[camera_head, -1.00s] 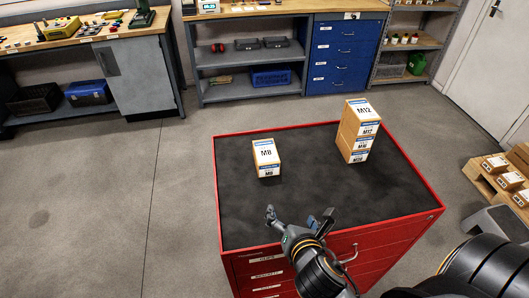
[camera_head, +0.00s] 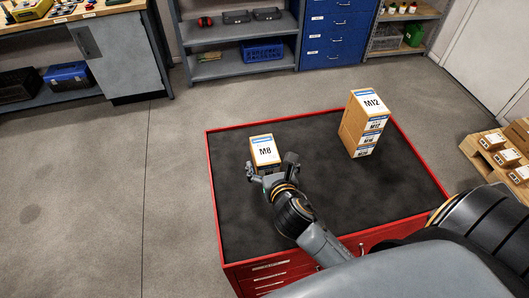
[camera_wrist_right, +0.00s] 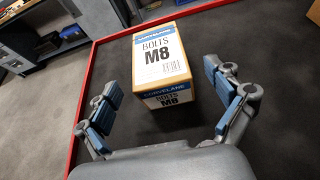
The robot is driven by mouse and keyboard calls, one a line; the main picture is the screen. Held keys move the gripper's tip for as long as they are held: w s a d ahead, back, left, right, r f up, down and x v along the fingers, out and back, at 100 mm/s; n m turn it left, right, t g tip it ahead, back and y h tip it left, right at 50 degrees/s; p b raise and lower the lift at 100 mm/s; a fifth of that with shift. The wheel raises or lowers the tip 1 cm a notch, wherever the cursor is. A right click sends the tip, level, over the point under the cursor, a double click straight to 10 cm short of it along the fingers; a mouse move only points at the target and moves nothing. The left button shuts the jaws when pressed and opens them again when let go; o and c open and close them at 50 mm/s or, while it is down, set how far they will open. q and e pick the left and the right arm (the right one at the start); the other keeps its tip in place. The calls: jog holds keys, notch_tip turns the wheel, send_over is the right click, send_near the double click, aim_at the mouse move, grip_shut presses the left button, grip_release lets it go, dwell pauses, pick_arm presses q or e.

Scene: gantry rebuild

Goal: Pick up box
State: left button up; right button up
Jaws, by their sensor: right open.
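The M8 box (camera_head: 264,148), cardboard with a white and blue label, stands alone on the black top of the red cabinet (camera_head: 222,215). My right gripper (camera_head: 272,172) is open at the near side of this box. In the right wrist view the M8 box (camera_wrist_right: 162,62) is ahead, with the open fingers (camera_wrist_right: 168,105) apart on its left and right; I see gaps between the fingers and the box. A stack of boxes with M12 on top (camera_head: 369,104) stands to the right on the same cabinet. My left gripper is not in view.
The cabinet top between the M8 box and the stack is clear. A pallet with small boxes (camera_head: 497,155) is at the right. A workbench (camera_head: 120,50), a shelf unit (camera_head: 240,62) and blue drawers (camera_head: 340,30) stand behind. The floor at left is free.

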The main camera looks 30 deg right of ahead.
aim_at(267, 156)
jog(key=shift+w+d+f, duration=0.1)
jog(key=shift+w+f, duration=0.05)
jog(key=shift+w, duration=0.3)
jog(key=shift+r+p+x, duration=0.2)
jog(key=shift+p+x, duration=0.4)
jog(key=shift+x, duration=0.5)
jog(key=x, duration=0.2)
jog(key=shift+w+f, duration=0.35)
jog(key=shift+w, duration=0.15)
jog(key=shift+w+d+f, duration=0.1)
jog(key=c, duration=1.4)
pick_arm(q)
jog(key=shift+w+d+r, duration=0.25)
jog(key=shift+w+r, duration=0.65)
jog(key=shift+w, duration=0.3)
pick_arm(e)
jog(key=c, duration=0.4)
jog(key=shift+r, duration=0.2)
